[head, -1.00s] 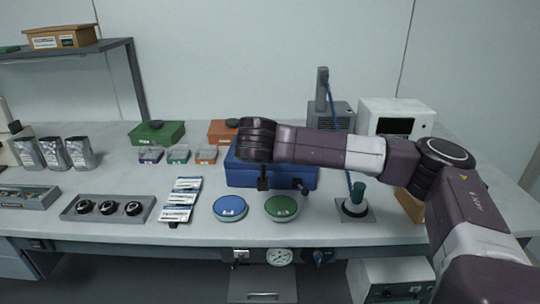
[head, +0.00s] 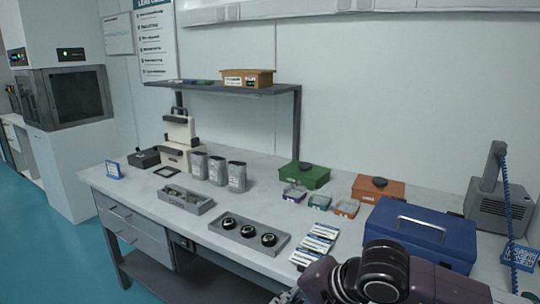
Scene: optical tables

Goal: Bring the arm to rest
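My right arm (head: 430,280) comes in from the lower right, with its dark round wrist joint (head: 383,268) over the front of the bench, in front of the blue toolbox (head: 425,231). A small part of my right gripper (head: 289,296) seems to show at the bottom edge. Its fingers are cut off, so its opening and any load are hidden. My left arm and gripper are not in view.
The bench (head: 140,191) holds a tray with black round parts (head: 250,234), label cards (head: 315,243), a green box (head: 304,175), an orange box (head: 378,188) and silver pouches (head: 217,169). A shelf (head: 240,88) stands behind. Teal floor (head: 60,250) is clear at left.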

